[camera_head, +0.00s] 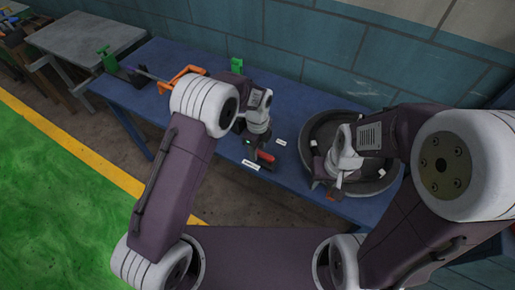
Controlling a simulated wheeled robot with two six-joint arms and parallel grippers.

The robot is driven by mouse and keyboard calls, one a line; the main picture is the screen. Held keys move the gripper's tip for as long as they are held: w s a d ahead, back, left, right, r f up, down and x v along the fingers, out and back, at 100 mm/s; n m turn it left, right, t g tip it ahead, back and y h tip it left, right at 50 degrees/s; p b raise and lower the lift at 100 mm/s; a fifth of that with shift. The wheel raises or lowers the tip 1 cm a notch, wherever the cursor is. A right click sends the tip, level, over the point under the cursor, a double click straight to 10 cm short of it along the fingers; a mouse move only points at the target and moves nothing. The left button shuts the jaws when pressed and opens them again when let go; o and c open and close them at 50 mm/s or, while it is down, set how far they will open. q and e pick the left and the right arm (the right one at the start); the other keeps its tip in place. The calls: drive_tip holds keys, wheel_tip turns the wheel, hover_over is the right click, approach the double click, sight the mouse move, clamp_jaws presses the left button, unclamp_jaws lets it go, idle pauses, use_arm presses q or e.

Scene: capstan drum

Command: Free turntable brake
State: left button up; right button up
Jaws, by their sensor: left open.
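A round dark grey turntable (384,184) with a raised rim sits at the right end of the blue table. My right gripper (334,182) is low over its left part. Its fingers are too small and dark to tell open from shut. A small red part (267,156), possibly the brake handle, is on the table left of the turntable. My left gripper (258,160) is open, right beside this red part. I cannot tell whether it touches it or has it between its fingers. The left wrist hides part of the area around it.
An orange bracket (181,78) and green fixtures (237,65) stand toward the table's left and back. A tiled wall (300,40) runs behind. A grey-topped table (85,38) is at the upper left.

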use_arm(q)
clamp_jaws()
idle(1.4)
